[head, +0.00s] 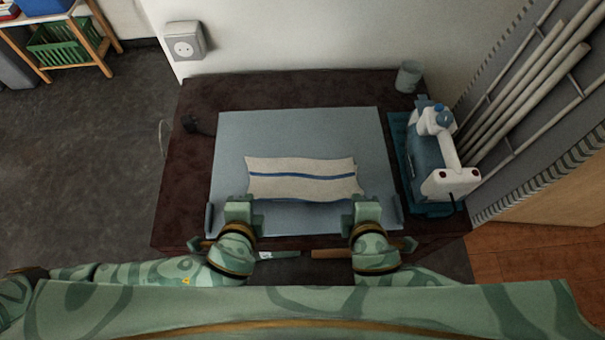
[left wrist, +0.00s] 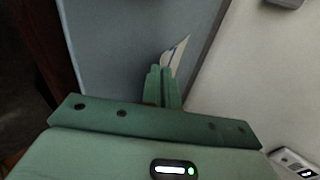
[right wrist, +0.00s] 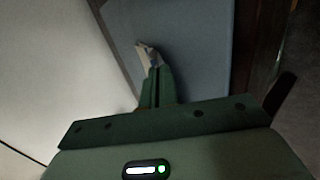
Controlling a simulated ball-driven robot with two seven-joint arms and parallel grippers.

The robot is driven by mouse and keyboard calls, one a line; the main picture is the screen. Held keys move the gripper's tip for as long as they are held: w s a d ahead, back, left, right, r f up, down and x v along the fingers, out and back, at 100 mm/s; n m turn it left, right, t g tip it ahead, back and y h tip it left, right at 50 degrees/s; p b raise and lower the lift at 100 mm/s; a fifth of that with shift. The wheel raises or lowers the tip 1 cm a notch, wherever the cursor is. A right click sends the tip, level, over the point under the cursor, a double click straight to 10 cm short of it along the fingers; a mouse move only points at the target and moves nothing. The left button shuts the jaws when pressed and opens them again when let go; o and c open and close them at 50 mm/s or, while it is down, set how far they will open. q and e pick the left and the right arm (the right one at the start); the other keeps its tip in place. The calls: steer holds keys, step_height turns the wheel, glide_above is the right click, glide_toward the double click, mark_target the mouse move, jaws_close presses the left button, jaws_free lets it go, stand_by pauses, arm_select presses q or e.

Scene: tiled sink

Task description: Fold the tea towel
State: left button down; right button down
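The tea towel (head: 300,165) is cream with a blue stripe along its length. It lies over the middle of the blue-grey board, wider than deep. My left gripper (head: 242,200) is at its near left corner, and my right gripper (head: 361,199) is at its near right corner. In the left wrist view the fingers are together, with a narrow piece of the towel (left wrist: 178,54) at their tips. The right wrist view likewise shows a small piece of towel (right wrist: 147,57) at closed fingertips. The grippers hide the towel's near corners.
The blue-grey board (head: 300,122) lies on a dark brown tabletop (head: 180,160). A white and blue machine (head: 431,150) stands at right on a teal base. A grey cup (head: 408,77) stands at the back right. The board is bare behind the towel.

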arm_select(q)
steer(key=shift+s, duration=0.1)
arm_select(e)
steer(key=shift+s, duration=0.1)
arm_select(q)
steer(key=c, duration=1.3)
jaws_free()
arm_select(e)
steer(key=c, duration=1.3)
jaws_free()
